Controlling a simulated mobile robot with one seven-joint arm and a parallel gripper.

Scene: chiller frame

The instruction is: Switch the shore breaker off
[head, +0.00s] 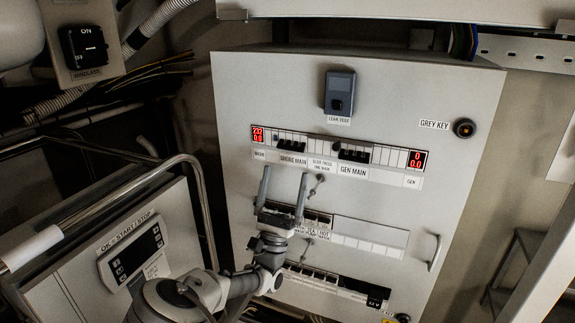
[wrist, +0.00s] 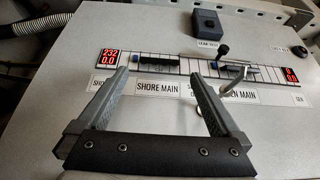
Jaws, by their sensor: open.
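The shore main breaker (head: 291,147) is a dark switch block in the top row of the grey panel, above the label "SHORE MAIN". It also shows in the wrist view (wrist: 158,65), beyond my fingertips and between them. Its lever position is too small to tell. My gripper (head: 285,182) is open and empty, below the top row and in front of the panel. In the wrist view my gripper (wrist: 162,80) spreads its fingers to either side of the "SHORE MAIN" label. I cannot tell whether it touches the panel.
The gen main breaker (head: 353,155) sits right of the shore one, with a metal slide piece (head: 318,183) between them. In the wrist view a bent rod (wrist: 232,80) stands out near it. Red displays (head: 258,134) flank the row. A metal rail (head: 195,170) is at left.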

